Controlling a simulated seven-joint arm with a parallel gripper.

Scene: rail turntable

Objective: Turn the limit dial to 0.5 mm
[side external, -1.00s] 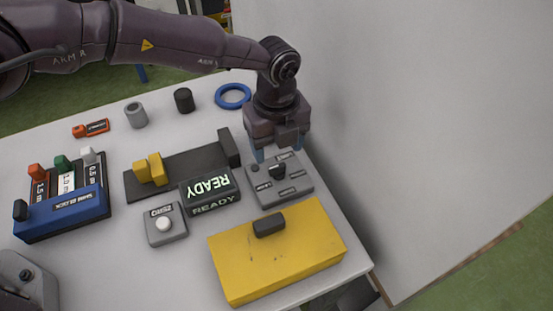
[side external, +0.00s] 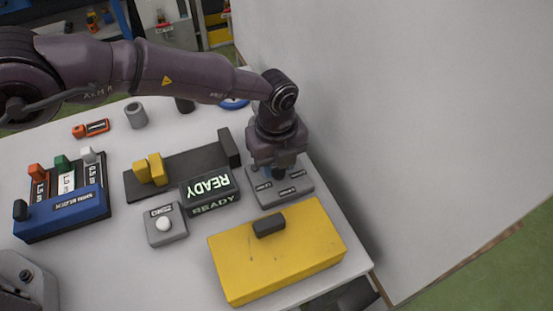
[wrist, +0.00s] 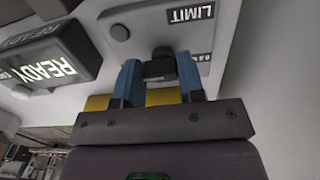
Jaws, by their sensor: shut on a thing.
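The limit dial is a grey box (side external: 294,193) near the right edge of the table, with small dark labels on its top. In the wrist view its face (wrist: 140,22) carries the word LIMIT, and its black knob (wrist: 160,66) sits between my two blue fingers. My gripper (wrist: 161,80) is shut on the knob. In the side view my gripper (side external: 278,172) comes down onto the dial from above and hides part of the knob. I cannot read the knob's setting.
A display reading READY (side external: 210,187) stands just left of the dial. A yellow box (side external: 285,262) with a black handle lies in front. A ZERO button box (side external: 165,238), a blue shim block (side external: 65,215) and a dark rail (side external: 195,167) are further left. A wall rises at right.

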